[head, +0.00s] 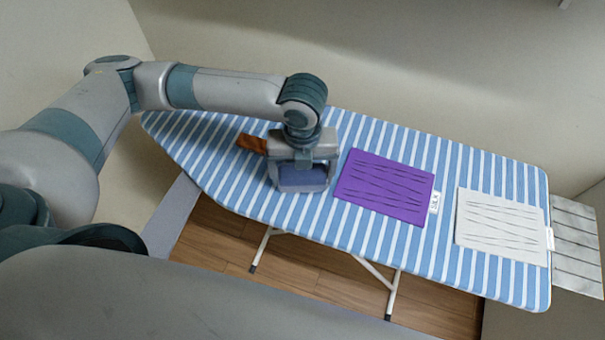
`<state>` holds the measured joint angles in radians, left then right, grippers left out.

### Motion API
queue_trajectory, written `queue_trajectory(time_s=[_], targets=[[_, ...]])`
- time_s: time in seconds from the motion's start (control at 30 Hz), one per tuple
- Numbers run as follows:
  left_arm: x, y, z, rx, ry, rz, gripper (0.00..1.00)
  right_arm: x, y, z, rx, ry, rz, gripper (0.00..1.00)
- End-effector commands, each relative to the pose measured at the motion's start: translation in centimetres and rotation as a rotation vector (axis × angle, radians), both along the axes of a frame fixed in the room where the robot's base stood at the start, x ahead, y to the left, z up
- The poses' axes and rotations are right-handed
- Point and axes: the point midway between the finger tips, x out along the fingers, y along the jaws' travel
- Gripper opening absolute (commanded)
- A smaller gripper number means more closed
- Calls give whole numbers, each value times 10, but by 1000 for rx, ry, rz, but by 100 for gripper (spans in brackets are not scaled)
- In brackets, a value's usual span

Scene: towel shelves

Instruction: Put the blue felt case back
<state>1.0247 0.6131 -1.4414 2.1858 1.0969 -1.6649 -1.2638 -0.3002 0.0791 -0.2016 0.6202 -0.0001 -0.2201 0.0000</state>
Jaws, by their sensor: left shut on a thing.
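My left gripper (302,184) points down over the middle-left of the striped ironing board. It is shut on the blue felt case (303,177), a dark blue piece showing between its fingers. The gripper body hides most of the case, and I cannot tell whether the case touches the board. My right gripper is not in view.
The blue-and-white striped ironing board (390,237) stands on white legs. A brown item (251,143) lies just left of the gripper. To the right lie a purple towel (384,187) with a white tag and a white towel (500,226). A grey slatted surface (577,246) adjoins the right end.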

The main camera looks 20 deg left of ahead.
Motion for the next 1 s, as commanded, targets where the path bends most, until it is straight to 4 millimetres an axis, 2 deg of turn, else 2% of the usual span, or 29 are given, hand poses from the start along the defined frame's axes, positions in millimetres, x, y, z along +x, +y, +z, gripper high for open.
queue_trajectory(time_s=[0.17,0.57,0.6,1.0], targets=[[0,0,-15,1,1,1,60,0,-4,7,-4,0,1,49],[0,0,-19,0,0,0,60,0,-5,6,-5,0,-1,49],[0,0,-19,-1,-1,0,93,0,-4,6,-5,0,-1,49],[0,0,-16,-1,-1,0,93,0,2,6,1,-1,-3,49]])
